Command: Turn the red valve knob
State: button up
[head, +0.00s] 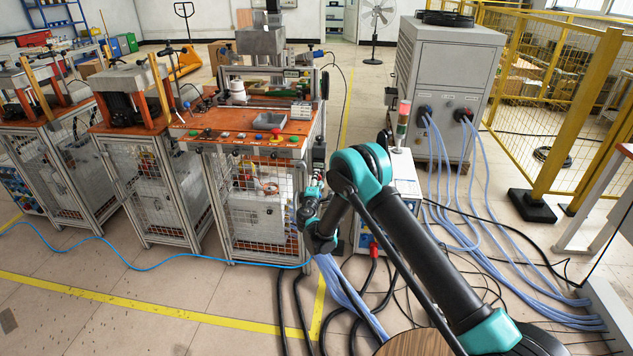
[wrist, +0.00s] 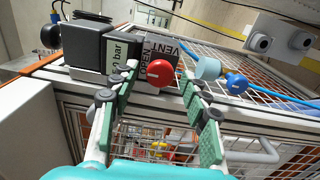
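The red valve knob (wrist: 160,73) is round with a small white mark and shows in the middle of the wrist view. It sits in front of a dark plate with "OPEN" and "VENT" labels (wrist: 163,48). My gripper (wrist: 157,82) is open, with one green-padded finger to the left of the knob and one to the right. The fingertips are close to the knob; I cannot tell whether they touch it. In the head view my gripper (head: 315,183) is at the right side of the orange-topped workstation (head: 285,150), and I cannot make out the knob there.
A black box with a "2 bar" label (wrist: 118,55) stands left of the knob. A light-blue cylindrical part (wrist: 207,68) and a blue knob (wrist: 236,83) are to the right. Wire mesh lies around them. A grey cabinet (head: 450,75) with thick hoses stands further right.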

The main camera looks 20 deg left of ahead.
jog(key=v, duration=0.7)
jog(key=shift+s, duration=0.25)
dwell(0.4)
